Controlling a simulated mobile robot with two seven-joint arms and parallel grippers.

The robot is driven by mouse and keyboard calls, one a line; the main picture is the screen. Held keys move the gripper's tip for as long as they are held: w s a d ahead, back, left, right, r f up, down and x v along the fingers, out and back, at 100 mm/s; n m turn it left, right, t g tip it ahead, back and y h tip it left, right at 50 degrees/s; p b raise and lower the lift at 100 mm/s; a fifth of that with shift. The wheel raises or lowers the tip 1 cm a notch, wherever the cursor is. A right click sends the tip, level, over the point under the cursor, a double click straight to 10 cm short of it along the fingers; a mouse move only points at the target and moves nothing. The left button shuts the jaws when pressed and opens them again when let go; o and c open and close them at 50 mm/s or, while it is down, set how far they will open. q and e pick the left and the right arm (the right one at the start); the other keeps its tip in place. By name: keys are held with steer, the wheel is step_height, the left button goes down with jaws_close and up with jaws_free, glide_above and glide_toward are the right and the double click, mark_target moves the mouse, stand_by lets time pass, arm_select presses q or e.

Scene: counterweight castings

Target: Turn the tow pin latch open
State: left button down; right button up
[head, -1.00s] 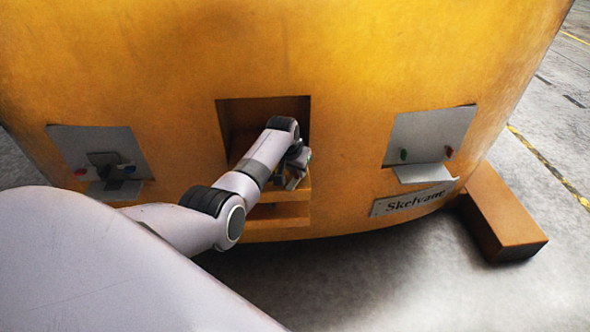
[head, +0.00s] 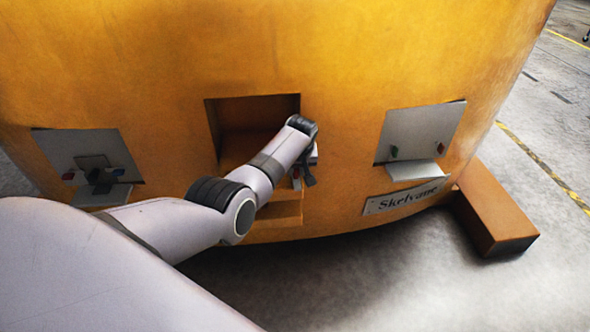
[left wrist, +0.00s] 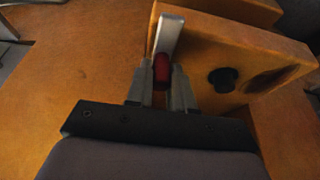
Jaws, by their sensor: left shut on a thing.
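The tow pin latch shows in the left wrist view as a flat silver bar (left wrist: 169,36) with a red grip (left wrist: 161,72) at its end. It lies against an orange block (left wrist: 235,50) on the yellow casting. My left gripper (left wrist: 160,84) is shut on the red grip, one finger on each side. In the head view my left gripper (head: 305,178) is at the right side of the square recess, and my own wrist hides the latch there. My right gripper is in neither view.
The yellow casting (head: 340,60) fills the front, with a dark recess (head: 245,115). Grey panels with coloured connectors flank it, left (head: 60,150) and right (head: 430,120). A "Skelvane" plate (head: 408,198) and a brown beam (head: 492,210) are at right. A black knob (left wrist: 223,79) is beside the latch.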

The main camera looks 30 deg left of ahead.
mark_target(297, 182)
arm_select(q)
steer(key=shift+r, duration=0.1)
steer(key=c, duration=1)
jaws_free()
steer(key=p+v, duration=0.2)
steer(key=v, duration=0.3)
steer(key=shift+p, duration=0.4)
steer(key=shift+v, duration=1.05)
